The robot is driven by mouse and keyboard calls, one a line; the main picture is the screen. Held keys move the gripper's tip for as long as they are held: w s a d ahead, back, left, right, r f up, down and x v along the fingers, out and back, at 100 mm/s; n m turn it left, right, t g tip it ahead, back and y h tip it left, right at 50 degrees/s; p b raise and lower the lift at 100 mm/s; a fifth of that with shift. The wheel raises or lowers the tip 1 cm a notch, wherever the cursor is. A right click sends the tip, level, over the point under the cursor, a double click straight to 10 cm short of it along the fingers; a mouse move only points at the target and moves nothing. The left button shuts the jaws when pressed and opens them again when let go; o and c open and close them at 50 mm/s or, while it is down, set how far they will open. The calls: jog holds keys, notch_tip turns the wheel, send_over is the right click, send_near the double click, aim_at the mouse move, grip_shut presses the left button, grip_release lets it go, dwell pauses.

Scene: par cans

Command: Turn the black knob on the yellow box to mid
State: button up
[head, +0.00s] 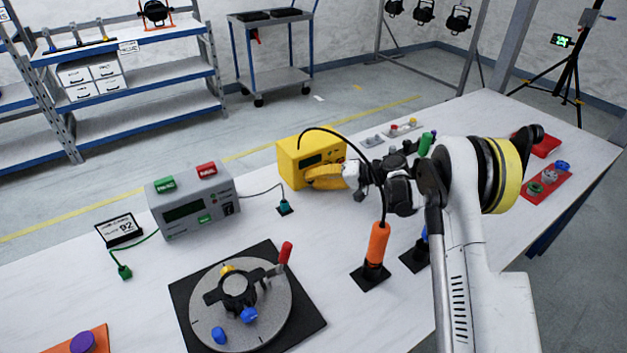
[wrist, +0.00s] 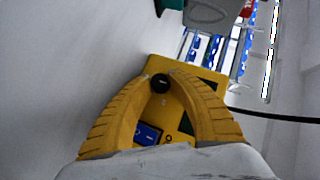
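The yellow box (head: 296,158) stands on the white table in the head view, with a dark display on its front. In the wrist view the yellow box (wrist: 160,68) shows its black knob (wrist: 160,83), a blue switch and a dark display. The knob has a small pale mark whose direction I cannot read surely. My gripper (head: 312,180) has its yellow fingers at the box's front, which hides the knob in the head view. In the wrist view my gripper (wrist: 160,79) has one fingertip on each side of the knob, with the knob filling the gap; it looks shut on it.
A grey box (head: 193,205) with green and red buttons stands to the left. An orange-handled tool (head: 377,243) stands upright in front of my arm. A round turntable (head: 240,305) on a black mat is at the front. A black cable arches over the yellow box.

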jog(key=shift+o, duration=1.4)
